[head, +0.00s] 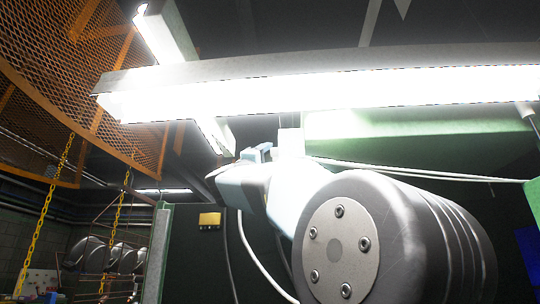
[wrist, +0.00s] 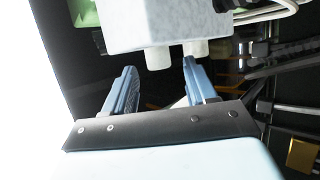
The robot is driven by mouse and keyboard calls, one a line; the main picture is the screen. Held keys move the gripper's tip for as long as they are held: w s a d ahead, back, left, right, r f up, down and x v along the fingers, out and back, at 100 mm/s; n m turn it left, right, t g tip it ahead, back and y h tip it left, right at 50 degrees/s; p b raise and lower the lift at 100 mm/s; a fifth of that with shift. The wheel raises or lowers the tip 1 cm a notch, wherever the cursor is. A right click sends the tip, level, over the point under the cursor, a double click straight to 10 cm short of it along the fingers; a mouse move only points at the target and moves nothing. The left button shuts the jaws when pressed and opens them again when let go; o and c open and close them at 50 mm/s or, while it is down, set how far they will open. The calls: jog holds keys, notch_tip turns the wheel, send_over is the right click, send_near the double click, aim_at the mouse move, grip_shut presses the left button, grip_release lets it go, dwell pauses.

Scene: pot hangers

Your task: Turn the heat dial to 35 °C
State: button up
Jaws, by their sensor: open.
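A pale grey box (wrist: 165,22) is at the top of the wrist view, with two short white knobs below it, a left knob (wrist: 158,57) and a right knob (wrist: 195,47). I cannot tell which, if either, is the heat dial, and no scale or reading shows. My gripper (wrist: 159,66) is open, its two blue fingers apart and pointing up toward the box. The left knob appears between the fingertips and the right knob near the right finger; contact cannot be told. In the head view my gripper (head: 258,154) is small, just below the bright lamp.
A long bright lamp (head: 320,92) crosses above, with a green panel (head: 420,122) behind it. White cables (head: 410,172) run to the right. A small yellow box (head: 210,220) is on the dark panel. Yellow chains (head: 48,215) and an orange mesh (head: 70,60) are at left.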

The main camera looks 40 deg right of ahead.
jog(key=shift+x, duration=1.25)
grip_shut()
